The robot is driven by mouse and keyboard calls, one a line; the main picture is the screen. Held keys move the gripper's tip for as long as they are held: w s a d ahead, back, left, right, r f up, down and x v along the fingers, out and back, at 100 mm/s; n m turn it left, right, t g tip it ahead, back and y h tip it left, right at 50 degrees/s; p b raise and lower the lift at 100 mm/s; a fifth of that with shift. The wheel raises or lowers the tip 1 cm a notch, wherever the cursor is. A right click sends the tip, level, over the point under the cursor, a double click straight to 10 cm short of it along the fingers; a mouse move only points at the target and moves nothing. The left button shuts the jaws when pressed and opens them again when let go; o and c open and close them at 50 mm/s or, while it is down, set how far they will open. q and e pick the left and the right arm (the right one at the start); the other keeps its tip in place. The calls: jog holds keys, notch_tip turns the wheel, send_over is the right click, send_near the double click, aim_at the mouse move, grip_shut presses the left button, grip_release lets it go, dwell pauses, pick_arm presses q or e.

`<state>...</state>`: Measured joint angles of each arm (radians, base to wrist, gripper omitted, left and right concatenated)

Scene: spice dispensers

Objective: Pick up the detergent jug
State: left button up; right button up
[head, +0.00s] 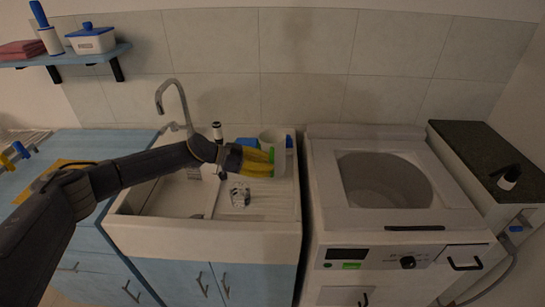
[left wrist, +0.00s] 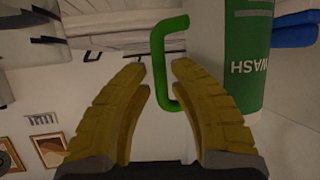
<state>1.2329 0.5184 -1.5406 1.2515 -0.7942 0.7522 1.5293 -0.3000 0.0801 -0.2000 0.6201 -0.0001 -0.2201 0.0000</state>
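The detergent jug (left wrist: 245,55) shows in the left wrist view as a white body with a green label reading "WASH" upside down and a green handle (left wrist: 158,65). My left gripper (left wrist: 161,66) is open, its two yellow fingers on either side of the handle's straight bar, with a gap to each fingertip. In the head view the left gripper (head: 262,161) reaches over the right part of the sink unit and partly hides the white jug (head: 280,163). My right gripper is not in view.
The white sink (head: 165,232) has a curved faucet (head: 172,98) behind my left arm. A small patterned cup-like object (head: 239,195) stands on the drainboard in front of the gripper. Blue items (left wrist: 298,30) lie beside the jug.

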pick_arm(q)
jog(key=shift+x, duration=1.05)
jog(key=shift+c, duration=0.5)
grip_shut()
jog(key=shift+r, duration=0.1)
